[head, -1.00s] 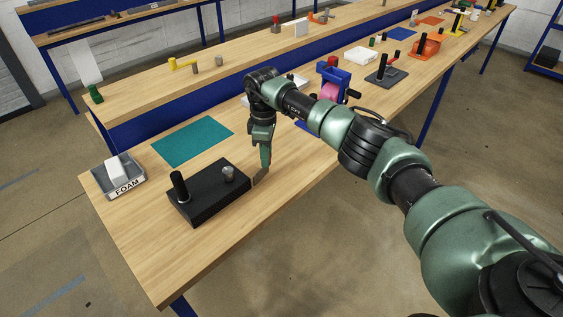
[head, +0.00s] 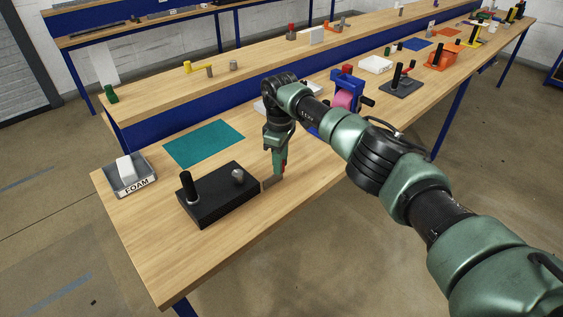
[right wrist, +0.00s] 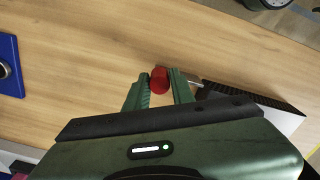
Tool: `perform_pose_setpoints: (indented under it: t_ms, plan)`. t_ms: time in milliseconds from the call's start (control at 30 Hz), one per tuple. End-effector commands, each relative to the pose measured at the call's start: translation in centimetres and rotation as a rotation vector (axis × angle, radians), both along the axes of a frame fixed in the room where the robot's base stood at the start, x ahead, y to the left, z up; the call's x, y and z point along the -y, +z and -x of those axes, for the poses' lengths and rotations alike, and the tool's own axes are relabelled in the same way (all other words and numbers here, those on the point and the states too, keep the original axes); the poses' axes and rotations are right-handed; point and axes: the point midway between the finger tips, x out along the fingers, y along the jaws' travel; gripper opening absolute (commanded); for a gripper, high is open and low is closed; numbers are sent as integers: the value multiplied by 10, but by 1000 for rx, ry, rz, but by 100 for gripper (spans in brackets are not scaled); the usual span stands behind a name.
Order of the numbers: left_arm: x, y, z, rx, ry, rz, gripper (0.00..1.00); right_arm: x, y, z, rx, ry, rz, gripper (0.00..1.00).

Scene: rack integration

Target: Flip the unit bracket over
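The unit bracket appears to be the small part with a thin grey plate (head: 269,184) and a red rounded piece (right wrist: 160,80). It is at the right end of a black block fixture (head: 218,199). My right gripper (head: 279,177) points down at the bracket. In the right wrist view its fingers (right wrist: 160,92) stand close on both sides of the red piece and look shut on it. The grey strip runs from there towards the block. The bracket's full shape is partly hidden by the fingers. My left gripper is not in view.
The block carries a black upright handle (head: 188,186) and a metal knob (head: 238,176). A blue stand (head: 347,83) is farther right. The bench's front strip is clear.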

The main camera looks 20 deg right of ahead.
Motion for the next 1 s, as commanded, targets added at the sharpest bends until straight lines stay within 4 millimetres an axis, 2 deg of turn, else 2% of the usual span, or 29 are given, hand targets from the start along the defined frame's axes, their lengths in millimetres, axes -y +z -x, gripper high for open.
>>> perform_pose_setpoints:
  t_ms: [67, 433, 800, 1000]
  plan:
    - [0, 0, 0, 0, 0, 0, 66, 0, 1, 0, 1, 1, -1, 43]
    - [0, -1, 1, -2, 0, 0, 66, 0, 5, -1, 1, 1, 0, 43]
    - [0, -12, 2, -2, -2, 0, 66, 0, 62, -1, 4, 1, 0, 43]
    - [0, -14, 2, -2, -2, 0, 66, 0, 78, 0, 1, 1, 0, 43]
